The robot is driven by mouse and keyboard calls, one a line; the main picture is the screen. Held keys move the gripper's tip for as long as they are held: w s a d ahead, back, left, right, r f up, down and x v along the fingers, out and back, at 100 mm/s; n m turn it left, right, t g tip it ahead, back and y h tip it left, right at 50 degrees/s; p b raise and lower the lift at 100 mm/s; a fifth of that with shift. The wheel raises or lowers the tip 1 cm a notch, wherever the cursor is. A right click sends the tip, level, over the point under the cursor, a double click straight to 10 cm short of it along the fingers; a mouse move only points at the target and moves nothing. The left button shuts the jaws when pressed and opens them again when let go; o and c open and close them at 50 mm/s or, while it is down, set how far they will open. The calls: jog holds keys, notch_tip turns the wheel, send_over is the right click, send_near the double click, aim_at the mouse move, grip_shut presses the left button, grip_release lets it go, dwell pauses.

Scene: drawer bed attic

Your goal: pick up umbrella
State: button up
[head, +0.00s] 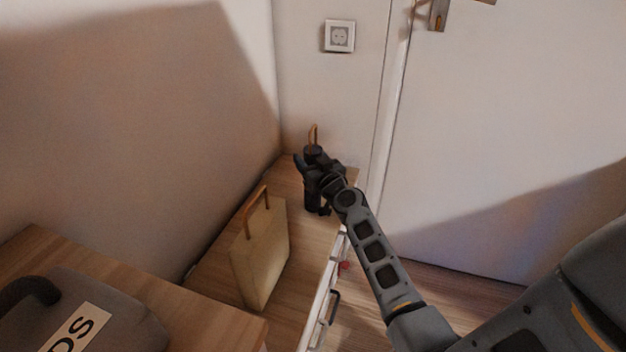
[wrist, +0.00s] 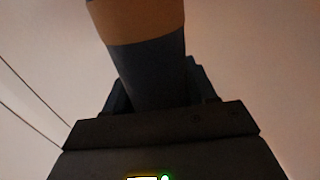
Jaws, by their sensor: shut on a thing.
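The umbrella (head: 313,135) shows a curved tan handle above my gripper at the far end of the wooden dresser top. Its dark body is mostly hidden by my gripper in the head view. In the wrist view, the umbrella (wrist: 150,70) is a dark shaft with a tan band at the top, between the fingers. My gripper (head: 312,170) is shut on it, and it also shows in the wrist view (wrist: 160,95). The umbrella looks roughly upright. I cannot tell whether its lower end touches the dresser.
A tan bag (head: 260,262) with a looped handle stands on the dresser (head: 213,268), nearer than the umbrella. A grey case (head: 105,318) lies on a wooden surface at lower left. A wall socket (head: 339,36) is behind, and a white door (head: 500,140) is at right.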

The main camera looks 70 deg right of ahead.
grip_shut()
